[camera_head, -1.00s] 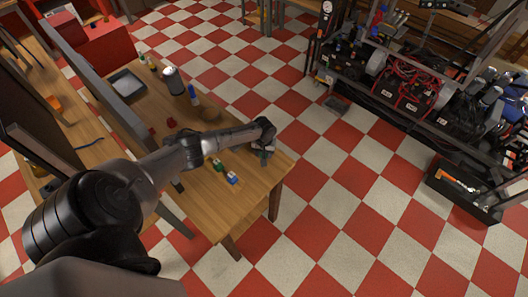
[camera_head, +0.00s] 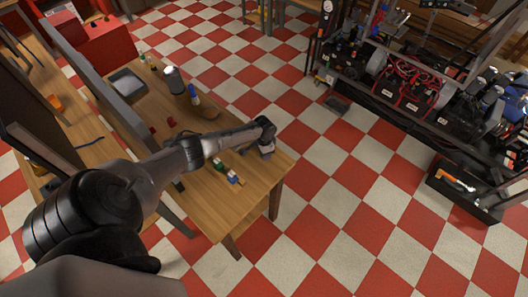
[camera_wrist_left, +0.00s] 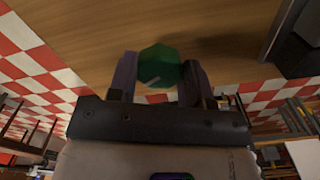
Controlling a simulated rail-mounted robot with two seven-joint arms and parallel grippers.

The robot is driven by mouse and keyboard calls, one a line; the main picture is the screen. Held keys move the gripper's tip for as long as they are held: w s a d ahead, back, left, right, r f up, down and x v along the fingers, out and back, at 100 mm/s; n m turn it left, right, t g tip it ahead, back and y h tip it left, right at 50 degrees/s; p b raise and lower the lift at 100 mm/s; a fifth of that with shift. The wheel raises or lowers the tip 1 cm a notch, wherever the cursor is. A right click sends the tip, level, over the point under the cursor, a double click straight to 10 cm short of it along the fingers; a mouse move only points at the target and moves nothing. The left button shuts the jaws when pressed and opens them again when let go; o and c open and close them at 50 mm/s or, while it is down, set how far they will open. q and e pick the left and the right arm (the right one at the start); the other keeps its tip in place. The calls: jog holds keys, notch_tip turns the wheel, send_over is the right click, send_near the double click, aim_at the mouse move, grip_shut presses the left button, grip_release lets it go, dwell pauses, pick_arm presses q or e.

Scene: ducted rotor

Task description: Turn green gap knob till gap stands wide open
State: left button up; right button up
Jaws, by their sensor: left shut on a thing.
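The green knob (camera_wrist_left: 158,66) shows in the left wrist view, many-sided with a pale line on its face. My left gripper (camera_wrist_left: 158,78) has a dark purple finger on each side of it and is shut on it. In the head view my left gripper (camera_head: 267,149) is low over the near right corner of the wooden table (camera_head: 225,215). The knob cannot be made out there, and I cannot tell how wide the gap stands. My right gripper is not in view.
Small green (camera_head: 219,164) and blue-and-white (camera_head: 232,178) parts lie on the table beside my forearm. A grey tray (camera_head: 127,82), a blue bottle (camera_head: 194,95) and red pieces (camera_head: 171,122) are farther back.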

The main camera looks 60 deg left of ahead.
pick_arm(q)
jog(key=m, duration=0.5)
jog(key=shift+m+b, duration=0.3)
jog(key=shift+b, duration=0.1)
dwell(0.4)
jog(key=o, duration=0.9)
jog(key=shift+r, duration=0.1)
notch_tip(320, 180, up, 14)
jog(key=p, duration=1.3)
jog(key=shift+f, duration=0.2)
